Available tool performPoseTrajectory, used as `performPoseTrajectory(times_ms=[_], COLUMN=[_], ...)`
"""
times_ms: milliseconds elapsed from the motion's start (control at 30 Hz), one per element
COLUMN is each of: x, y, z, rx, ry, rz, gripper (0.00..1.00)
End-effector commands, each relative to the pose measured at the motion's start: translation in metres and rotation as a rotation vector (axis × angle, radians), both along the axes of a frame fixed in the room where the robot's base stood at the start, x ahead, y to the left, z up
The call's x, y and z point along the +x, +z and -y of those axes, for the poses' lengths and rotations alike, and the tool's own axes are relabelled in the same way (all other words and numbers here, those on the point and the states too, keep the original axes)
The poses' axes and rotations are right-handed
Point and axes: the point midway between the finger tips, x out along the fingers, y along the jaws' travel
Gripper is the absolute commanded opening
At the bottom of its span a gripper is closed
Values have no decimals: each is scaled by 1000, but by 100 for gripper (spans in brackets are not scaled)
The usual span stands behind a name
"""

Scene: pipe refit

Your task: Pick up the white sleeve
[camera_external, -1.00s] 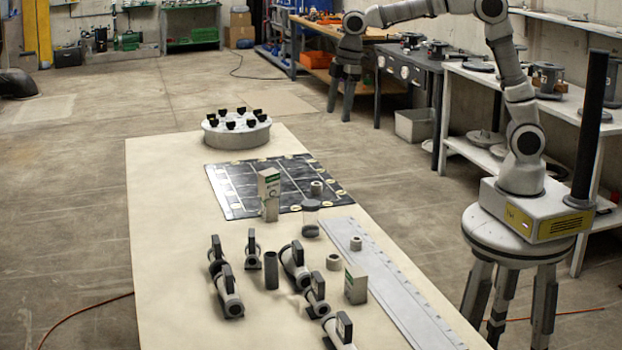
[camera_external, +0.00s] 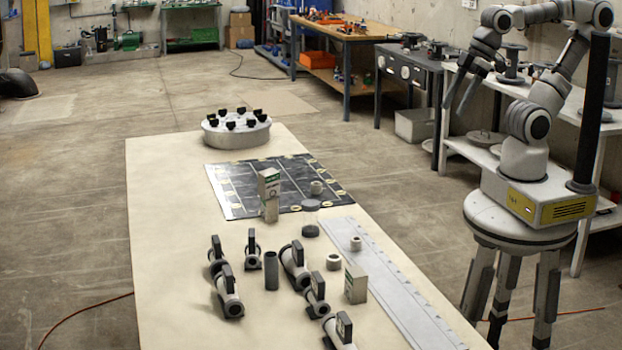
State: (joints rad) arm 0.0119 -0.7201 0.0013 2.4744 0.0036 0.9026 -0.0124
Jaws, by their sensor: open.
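Three small pale ring-shaped sleeves show on the long table. One sleeve (camera_external: 333,262) stands on the bare tabletop beside the ruled strip. Another (camera_external: 356,244) stands on the strip, and a third (camera_external: 316,188) on the black mat. All look off-white, and I cannot tell from colour alone which is the white sleeve. My gripper (camera_external: 457,108) is open and empty, in the air well behind and to the right of the table, away from all of the sleeves.
Several grey valve-like fittings (camera_external: 230,293) and a dark tube (camera_external: 271,270) stand at the front. Two cartons (camera_external: 269,195) (camera_external: 355,284) and a clear jar (camera_external: 310,219) stand near the sleeves. A round holder (camera_external: 236,132) with black knobs is at the far end. The left tabletop is clear.

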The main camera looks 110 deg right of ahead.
Motion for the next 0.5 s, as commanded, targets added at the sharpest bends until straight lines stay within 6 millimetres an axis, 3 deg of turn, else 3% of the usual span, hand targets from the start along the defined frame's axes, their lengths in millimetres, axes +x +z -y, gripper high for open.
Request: performPoseTrajectory(times_ms=[500], x=[-7], y=[-5], z=[-2], rx=[4], ry=[0], rz=[7], gripper=[72])
